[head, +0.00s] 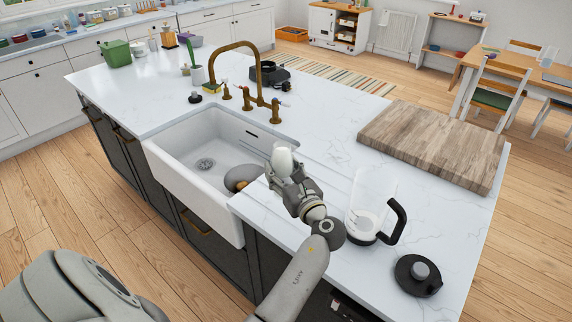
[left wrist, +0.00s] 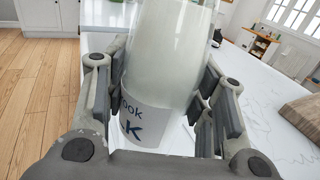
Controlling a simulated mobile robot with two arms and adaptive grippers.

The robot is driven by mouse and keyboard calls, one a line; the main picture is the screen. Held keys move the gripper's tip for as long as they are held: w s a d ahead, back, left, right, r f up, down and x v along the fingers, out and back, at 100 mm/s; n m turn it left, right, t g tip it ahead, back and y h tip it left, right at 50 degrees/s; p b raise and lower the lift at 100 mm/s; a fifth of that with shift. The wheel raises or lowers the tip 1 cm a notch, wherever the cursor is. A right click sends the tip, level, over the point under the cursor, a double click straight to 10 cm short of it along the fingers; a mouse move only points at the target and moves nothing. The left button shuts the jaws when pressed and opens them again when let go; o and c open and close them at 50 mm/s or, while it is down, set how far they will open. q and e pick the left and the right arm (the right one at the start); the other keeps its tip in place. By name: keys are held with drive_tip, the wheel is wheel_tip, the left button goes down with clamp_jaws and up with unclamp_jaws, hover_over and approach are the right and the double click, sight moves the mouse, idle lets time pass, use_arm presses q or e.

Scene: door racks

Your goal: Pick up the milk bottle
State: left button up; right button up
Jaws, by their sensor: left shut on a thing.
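The milk bottle (left wrist: 165,70) is a clear glass bottle with white contents and a white label with dark letters. In the left wrist view it stands between the fingers of my left gripper (left wrist: 160,100), which is shut on it. In the head view the white top of the bottle (head: 283,160) shows above my left gripper (head: 290,180), by the right front corner of the sink. The gripper hides the rest of the bottle there. I cannot tell whether the bottle's base touches the counter. My right gripper is not in view.
A white sink (head: 190,200) with a brass tap (head: 262,75) lies left of the gripper. A glass jug (head: 368,210) with a black handle and a round black lid (head: 418,275) stand close on the right. A wooden board (head: 435,145) lies behind them.

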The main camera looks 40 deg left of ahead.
use_arm(q)
drive_tip(key=s+r+p, duration=0.4)
drive_tip(key=s+p, duration=0.3)
drive_tip(key=s, duration=0.1)
drive_tip(key=shift+s+a+p, duration=0.15)
drive_tip(key=shift+s+p, duration=0.05)
drive_tip(key=shift+p, duration=0.1)
drive_tip(key=shift+s, duration=0.1)
idle(0.5)
